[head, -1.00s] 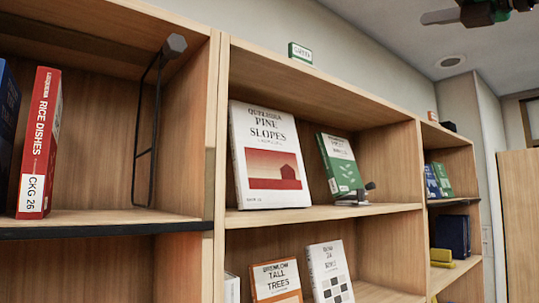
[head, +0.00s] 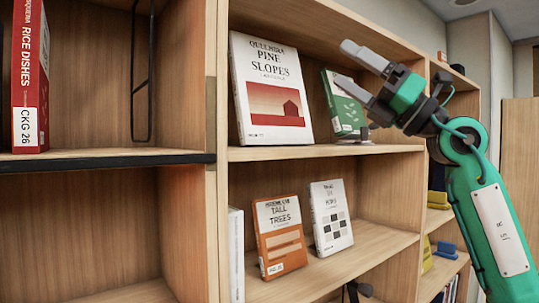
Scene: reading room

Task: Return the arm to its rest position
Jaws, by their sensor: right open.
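My right gripper (head: 348,66) comes in from the right on a green arm. Its two grey fingers are apart and empty, pointing left. In the picture it lies in front of the upper shelf and overlaps part of the green-and-white book (head: 345,104). The white book "Pine Slopes" (head: 270,88) stands face-out to the left of the fingers, apart from them in the picture. My left gripper is not in view.
The wooden bookcase (head: 205,130) fills most of the view. A red book "Rice Dishes" (head: 31,75) stands at the upper left beside a black wire bookend (head: 133,75). "Tall Trees" (head: 280,235) and a white book (head: 331,217) stand on the lower shelf.

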